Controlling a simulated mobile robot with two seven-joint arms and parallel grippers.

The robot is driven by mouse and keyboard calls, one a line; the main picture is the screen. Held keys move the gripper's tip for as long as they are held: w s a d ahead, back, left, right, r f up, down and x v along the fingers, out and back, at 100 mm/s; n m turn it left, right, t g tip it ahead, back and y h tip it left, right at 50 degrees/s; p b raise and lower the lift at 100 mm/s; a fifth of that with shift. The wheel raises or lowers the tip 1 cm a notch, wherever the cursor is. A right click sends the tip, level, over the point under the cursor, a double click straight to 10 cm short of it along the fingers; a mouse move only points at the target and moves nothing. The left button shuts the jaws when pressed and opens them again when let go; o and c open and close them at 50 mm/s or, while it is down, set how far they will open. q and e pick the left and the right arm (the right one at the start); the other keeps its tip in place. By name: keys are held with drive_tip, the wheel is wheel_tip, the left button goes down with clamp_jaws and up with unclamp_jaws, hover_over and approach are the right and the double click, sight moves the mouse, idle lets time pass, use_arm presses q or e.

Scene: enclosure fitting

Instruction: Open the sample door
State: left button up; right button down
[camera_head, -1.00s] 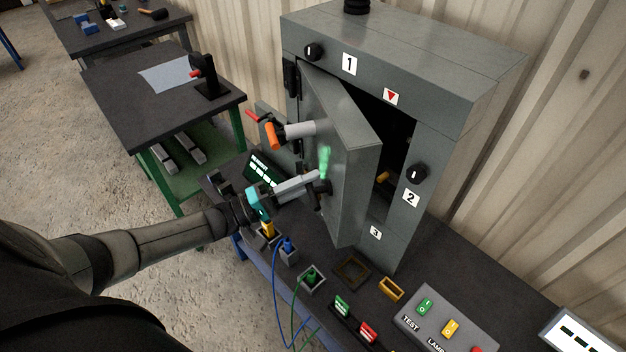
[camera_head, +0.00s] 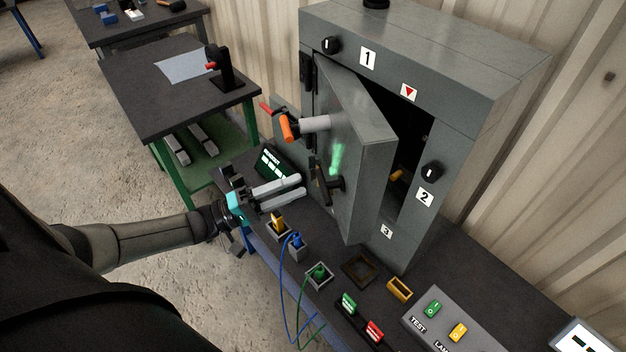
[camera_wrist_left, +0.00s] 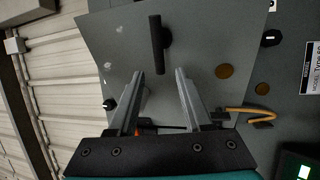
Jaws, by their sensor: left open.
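The grey sample door (camera_head: 364,150) of the cabinet stands partly open, swung out from its left side. A dark gap shows between its free edge and the frame. Its black bar handle (camera_head: 322,180) sticks out from the front face; the handle also shows upright in the left wrist view (camera_wrist_left: 158,45). My left gripper (camera_head: 302,187) is open and empty, just left of the handle. In the left wrist view its fingers (camera_wrist_left: 160,74) are spread below the handle, with nothing between the tips. My right gripper is not in view.
An orange-ended grey cylinder (camera_head: 315,123) juts out near the door's upper part. Sockets with a blue plug (camera_head: 297,240) and a green plug (camera_head: 319,270) stand on the bench below my gripper, with loose cables. A switch box (camera_head: 440,318) is at the front right.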

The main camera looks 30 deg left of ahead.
use_arm(q)
drive_tip(key=b+v, duration=0.1)
drive_tip(key=v, duration=0.7)
drive_tip(key=shift+s+a, duration=0.2)
drive_tip(key=shift+s, duration=0.1)
drive_tip(key=shift+f, duration=0.1)
drive_tip(key=shift+c, duration=0.2)
